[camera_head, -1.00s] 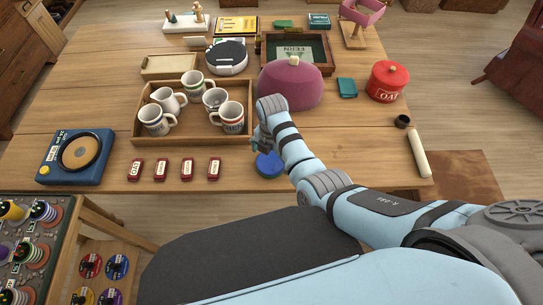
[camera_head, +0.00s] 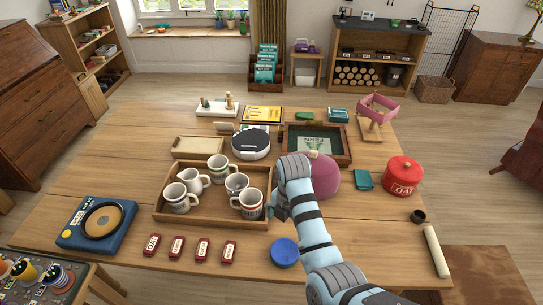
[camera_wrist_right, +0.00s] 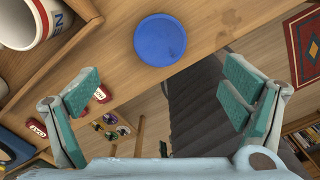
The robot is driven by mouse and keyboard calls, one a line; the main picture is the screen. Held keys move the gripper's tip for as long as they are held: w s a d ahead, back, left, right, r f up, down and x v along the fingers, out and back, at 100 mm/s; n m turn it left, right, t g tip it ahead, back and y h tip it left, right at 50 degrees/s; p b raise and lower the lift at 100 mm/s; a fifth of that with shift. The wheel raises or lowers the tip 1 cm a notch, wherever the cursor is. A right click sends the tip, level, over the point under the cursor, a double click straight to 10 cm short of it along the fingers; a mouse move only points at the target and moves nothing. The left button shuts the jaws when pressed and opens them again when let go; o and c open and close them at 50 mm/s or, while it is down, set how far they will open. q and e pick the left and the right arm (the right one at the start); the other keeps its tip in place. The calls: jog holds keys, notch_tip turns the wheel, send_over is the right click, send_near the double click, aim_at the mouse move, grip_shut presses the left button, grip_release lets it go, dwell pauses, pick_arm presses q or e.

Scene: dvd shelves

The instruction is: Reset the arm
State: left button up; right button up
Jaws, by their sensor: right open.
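My right arm comes in from the bottom of the head view. It reaches over the table (camera_head: 120,190), with its pale blue links between the mug tray and the pink dome. My right gripper (camera_head: 278,208) is small and partly hidden by its own wrist there. In the right wrist view the right gripper (camera_wrist_right: 165,98) has its teal-padded fingers wide apart, with nothing between them. A round blue disc (camera_head: 285,252) lies on the table near the front edge. It also shows beyond the fingers in the wrist view (camera_wrist_right: 160,40). My left gripper is not in view.
A wooden tray (camera_head: 213,222) of several mugs stands left of the arm. A pink dome (camera_head: 325,178) is close behind the arm, and a red canister (camera_head: 402,176) stands right. Small red labelled blocks (camera_head: 202,250) line the front. Shelves (camera_head: 375,60) stand at the back.

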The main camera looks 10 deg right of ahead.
jog(key=s+d+f+m+t, duration=0.1)
jog(key=s+d+f+m, duration=0.2)
jog(key=s+d+m, duration=0.3)
jog(key=s+d+f+m+t, duration=0.1)
jog(key=s+d+f+m, duration=0.25)
jog(key=s+m, duration=0.45)
jog(key=s+d+r+m+t+h, duration=0.1)
jog(key=s+r+m, duration=0.1)
jog(key=s+m, duration=0.3)
jog(key=s+d+r+m, duration=0.2)
jog(key=s+m, duration=0.3)
jog(key=m, duration=0.1)
jog(key=s+d+f, duration=0.1)
jog(key=s+f, duration=0.1)
jog(key=f, duration=0.9)
jog(key=s+d+f, duration=0.1)
jog(key=f, duration=1)
jog(key=s+f+m+g, duration=0.1)
jog(key=s+f, duration=0.9)
jog(key=s, duration=0.3)
jog(key=shift+g, duration=0.4)
